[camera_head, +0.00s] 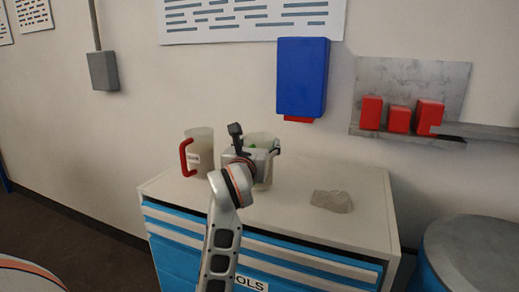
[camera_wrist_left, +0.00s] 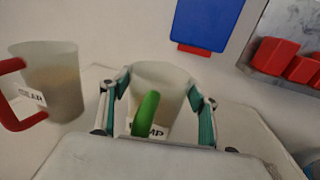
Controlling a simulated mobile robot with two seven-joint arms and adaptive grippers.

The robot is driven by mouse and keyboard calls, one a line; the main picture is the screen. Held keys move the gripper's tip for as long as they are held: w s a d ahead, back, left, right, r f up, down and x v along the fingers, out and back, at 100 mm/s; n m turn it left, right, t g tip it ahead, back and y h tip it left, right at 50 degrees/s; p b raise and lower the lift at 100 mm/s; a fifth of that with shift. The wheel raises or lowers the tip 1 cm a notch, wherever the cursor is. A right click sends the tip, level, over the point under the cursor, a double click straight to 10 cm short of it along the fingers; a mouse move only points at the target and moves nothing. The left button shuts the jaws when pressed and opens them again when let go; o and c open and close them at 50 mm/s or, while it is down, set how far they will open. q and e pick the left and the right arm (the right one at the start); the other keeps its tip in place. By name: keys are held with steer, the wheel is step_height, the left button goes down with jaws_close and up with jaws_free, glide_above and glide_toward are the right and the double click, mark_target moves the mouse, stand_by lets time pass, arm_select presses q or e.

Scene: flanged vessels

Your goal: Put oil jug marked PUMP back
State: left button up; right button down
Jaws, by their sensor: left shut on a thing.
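The oil jug marked PUMP (camera_wrist_left: 172,82) is pale and translucent with a green handle (camera_wrist_left: 146,112). In the head view the jug (camera_head: 262,140) is at the back of the blue cabinet's top, partly hidden by my left gripper (camera_head: 256,152). In the left wrist view the fingers of my left gripper (camera_wrist_left: 160,100) are on both sides of the jug, shut on it. The jug looks upright; whether its base touches the cabinet top is hidden. My right gripper is not in view.
A jug marked GEAR with a red handle (camera_head: 200,150) stands just left of the PUMP jug. A grey crumpled rag (camera_head: 332,201) lies to the right on the cabinet top (camera_head: 290,212). A blue wall box (camera_head: 302,78) hangs above; red bins (camera_head: 400,118) sit on a shelf.

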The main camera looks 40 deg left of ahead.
arm_select(q)
steer(key=shift+f, duration=0.3)
steer(key=shift+r, duration=0.15)
steer(key=shift+f, duration=0.2)
steer(key=o, duration=1.2)
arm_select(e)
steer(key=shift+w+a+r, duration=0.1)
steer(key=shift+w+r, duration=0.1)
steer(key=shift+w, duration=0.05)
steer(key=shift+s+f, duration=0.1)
